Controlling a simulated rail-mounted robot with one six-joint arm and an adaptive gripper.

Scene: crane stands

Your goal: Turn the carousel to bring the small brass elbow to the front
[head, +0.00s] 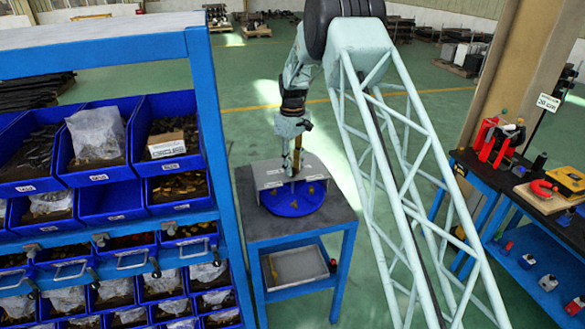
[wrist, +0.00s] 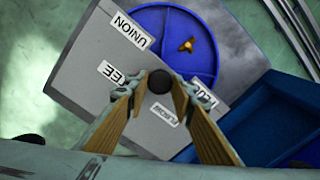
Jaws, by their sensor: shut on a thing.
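The carousel is a round blue tray (head: 283,207) on a small dark-topped table, partly under a grey cover plate (head: 270,177). It also shows in the wrist view (wrist: 205,20), with raised dividers. A small brass fitting (wrist: 187,45) lies in its uncovered part; I cannot tell its type for sure. White labels on the cover include UNION (wrist: 128,29) and TEE (wrist: 120,73); others are partly hidden. My gripper (head: 297,163) points down over the cover. In the wrist view its fingers (wrist: 158,84) are shut on a dark round knob (wrist: 160,81).
Blue shelving with bins (head: 100,165) stands close on the left. A grey tray (head: 297,267) sits on the table's lower shelf. A workbench (head: 500,185) with tools stands at the right. Green floor is open behind the table.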

